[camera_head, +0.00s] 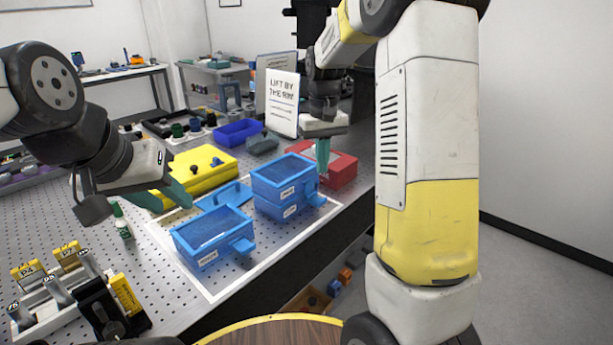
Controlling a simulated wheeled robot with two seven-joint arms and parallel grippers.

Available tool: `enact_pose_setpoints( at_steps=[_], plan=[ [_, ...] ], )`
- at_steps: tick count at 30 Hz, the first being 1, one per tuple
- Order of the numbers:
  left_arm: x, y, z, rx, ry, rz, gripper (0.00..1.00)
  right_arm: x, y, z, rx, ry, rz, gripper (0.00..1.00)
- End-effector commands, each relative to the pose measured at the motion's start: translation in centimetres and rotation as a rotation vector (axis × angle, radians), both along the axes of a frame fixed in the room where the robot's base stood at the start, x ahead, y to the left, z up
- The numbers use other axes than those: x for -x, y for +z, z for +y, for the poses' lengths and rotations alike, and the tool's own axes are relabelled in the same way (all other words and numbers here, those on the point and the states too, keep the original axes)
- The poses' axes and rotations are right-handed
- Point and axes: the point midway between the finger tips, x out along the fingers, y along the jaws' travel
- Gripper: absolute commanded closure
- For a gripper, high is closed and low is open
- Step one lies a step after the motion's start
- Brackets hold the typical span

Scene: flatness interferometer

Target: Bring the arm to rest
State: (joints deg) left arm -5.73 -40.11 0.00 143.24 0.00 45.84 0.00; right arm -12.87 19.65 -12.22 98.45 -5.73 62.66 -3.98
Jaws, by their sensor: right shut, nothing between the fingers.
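My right gripper (323,168) points down with its teal fingers shut and empty. In the picture it overlaps the gap between the stacked blue trays (283,178) and a red box (341,172); I cannot tell its height above them. My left gripper (190,204) is at the left, in front of a yellow case (208,160). Its teal fingertips point right and down, near the edge of a blue tray; whether they are parted is unclear. Nothing shows held in it.
A single blue tray (207,262) stands on a white-bordered area of the perforated table (165,318). A sign (283,118) stands behind the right gripper. Floor at the right is clear.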

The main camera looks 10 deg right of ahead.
Motion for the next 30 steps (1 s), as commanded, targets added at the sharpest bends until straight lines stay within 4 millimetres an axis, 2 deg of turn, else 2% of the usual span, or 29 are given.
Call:
enact_pose_setpoints(
  at_steps=[6, 17, 20, 23, 30],
  plan=[
    [0.0, 0.0, 0.0, 0.0, 0.0, 0.0, 0.64, 0.0, 1.5, 0.0, 0.0, 0.0, -0.002, 1.0],
    [0.0, 0.0, 0.0, 0.0, 0.0, 0.0, 0.64, 0.1, 1.8, 0.0, -0.001, 0.0, -0.002, 1.0],
    [0.0, 0.0, 0.0, 0.0, 0.0, 0.0, 0.64, 0.8, 2.5, 0.0, -0.014, -0.005, -0.02, 1.0],
    [0.0, 0.0, 0.0, 0.0, 0.0, 0.0, 0.64, 2.7, 4.3, -0.1, -0.044, -0.015, -0.064, 1.0],
    [0.0, 0.0, 0.0, 0.0, 0.0, 0.0, 0.64, 10.5, 8.7, 0.4, -0.138, -0.04, -0.23, 1.0]
  ],
)
